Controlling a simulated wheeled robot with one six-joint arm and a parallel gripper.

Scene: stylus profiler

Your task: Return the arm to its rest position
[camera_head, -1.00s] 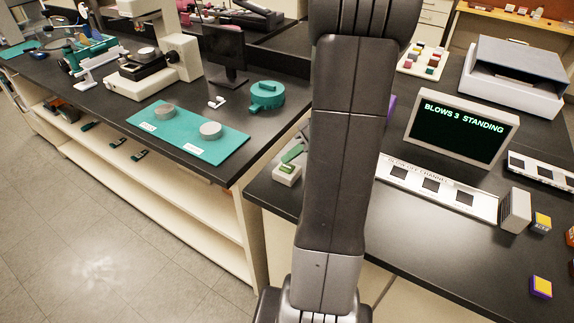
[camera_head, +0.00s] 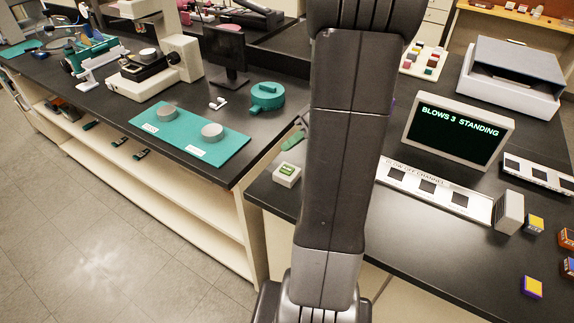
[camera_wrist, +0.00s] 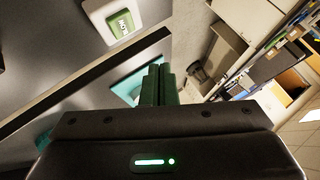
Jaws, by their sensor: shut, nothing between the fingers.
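My arm rises through the middle of the head view and hides part of the benches behind it. My gripper is hidden in the head view. In the wrist view my gripper (camera_wrist: 160,84) shows with its two dark green fingers together and nothing between them. The fingers point away past a bench edge, toward open room. A white block with a green labelled top (camera_wrist: 122,22) lies on the dark bench, up and left of the fingers; a similar block (camera_head: 286,174) sits at the bench corner in the head view.
The left bench holds a teal mat (camera_head: 222,151) with grey discs, a teal round pot (camera_head: 266,97), a monitor (camera_head: 226,50) and a microscope-like instrument (camera_head: 180,55). The right bench holds a display reading "BLOWS 3 STANDING" (camera_head: 458,130) and a white-grey box (camera_head: 515,75). Floor at lower left is clear.

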